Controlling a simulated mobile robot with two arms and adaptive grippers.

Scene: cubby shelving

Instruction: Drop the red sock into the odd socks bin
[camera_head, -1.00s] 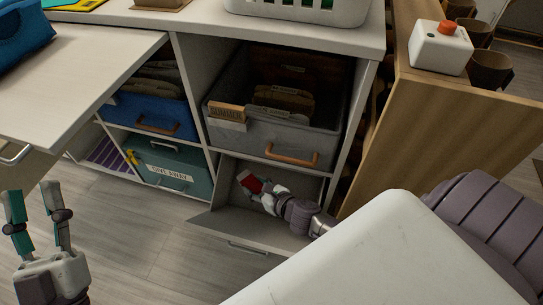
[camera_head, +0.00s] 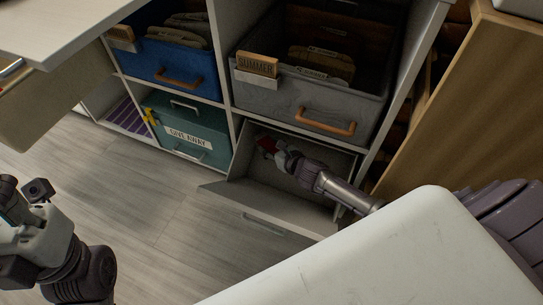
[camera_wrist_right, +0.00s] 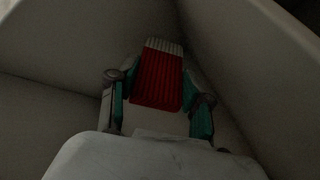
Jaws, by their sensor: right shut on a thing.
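The red sock (camera_head: 266,144) shows as a small red patch at my right gripper (camera_head: 278,155), low inside the open front drawer (camera_head: 278,194) under the grey bin. In the right wrist view the sock (camera_wrist_right: 158,82) is ribbed red with a white end and lies between the green-padded fingers of my right gripper (camera_wrist_right: 158,100), which is shut on it. Pale walls surround it closely. No label reading odd socks is visible. My left gripper (camera_head: 18,205) is at the left edge, partly cut off and apart from the shelving; its fingertips are not clear.
Above the drawer is a grey bin (camera_head: 305,112) tagged SUMMER. To the left are a blue bin (camera_head: 170,62) and a green GIVE AWAY bin (camera_head: 190,130). A wooden panel (camera_head: 475,110) stands at right. The floor (camera_head: 150,215) in front is clear.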

